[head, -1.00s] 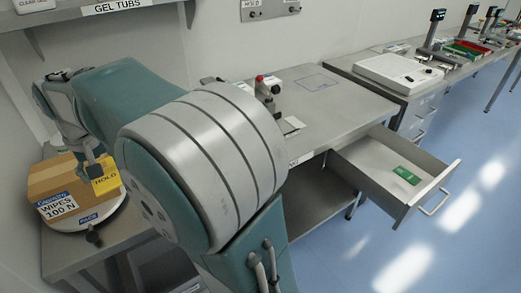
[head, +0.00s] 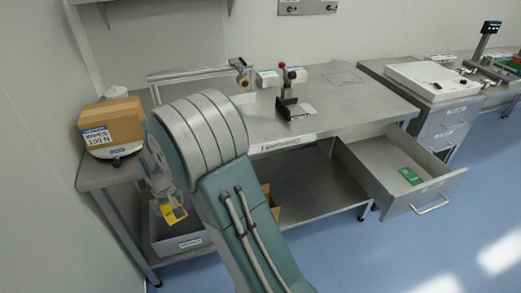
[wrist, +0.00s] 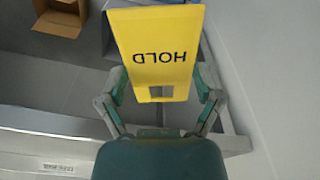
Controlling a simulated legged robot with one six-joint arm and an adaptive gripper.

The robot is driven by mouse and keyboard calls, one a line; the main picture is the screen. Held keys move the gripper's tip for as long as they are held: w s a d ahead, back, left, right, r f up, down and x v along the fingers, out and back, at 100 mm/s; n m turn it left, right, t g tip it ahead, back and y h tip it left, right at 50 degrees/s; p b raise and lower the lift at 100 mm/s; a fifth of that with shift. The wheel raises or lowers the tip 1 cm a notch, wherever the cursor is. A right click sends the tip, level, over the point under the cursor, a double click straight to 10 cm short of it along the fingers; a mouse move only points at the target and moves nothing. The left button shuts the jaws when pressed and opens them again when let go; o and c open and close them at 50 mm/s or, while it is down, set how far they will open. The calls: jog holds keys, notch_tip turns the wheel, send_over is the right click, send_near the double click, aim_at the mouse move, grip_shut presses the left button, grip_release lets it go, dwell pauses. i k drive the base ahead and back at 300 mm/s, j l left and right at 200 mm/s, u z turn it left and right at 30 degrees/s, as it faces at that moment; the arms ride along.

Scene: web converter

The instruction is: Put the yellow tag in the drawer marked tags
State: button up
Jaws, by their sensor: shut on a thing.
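The yellow tag (head: 174,214), printed HOLD, is in my gripper (head: 168,193); it also shows large in the wrist view (wrist: 155,40). In the wrist view my gripper's fingers (wrist: 160,92) close on the tag's slotted end. In the head view the tag hangs below bench-top height at the left, apart from the drawer. An open drawer (head: 385,172) juts from the bench's right end, with a green card (head: 411,176) inside. The small label on its front is not readable. My arm hides part of the bench front.
A cardboard WIPES box (head: 118,113) sits on a round base at the bench's left end. A grey bin (head: 180,243) stands on the lower shelf near the tag. A red-topped device (head: 288,95) stands on the bench (head: 350,105). The floor in front is clear.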

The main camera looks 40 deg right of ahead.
aim_at(381, 181)
jog(key=k+l+z, duration=0.2)
jog(key=l+z, duration=0.15)
jog(key=l, duration=1.15)
jog(key=l+z, duration=0.4)
jog(key=l, duration=1.05)
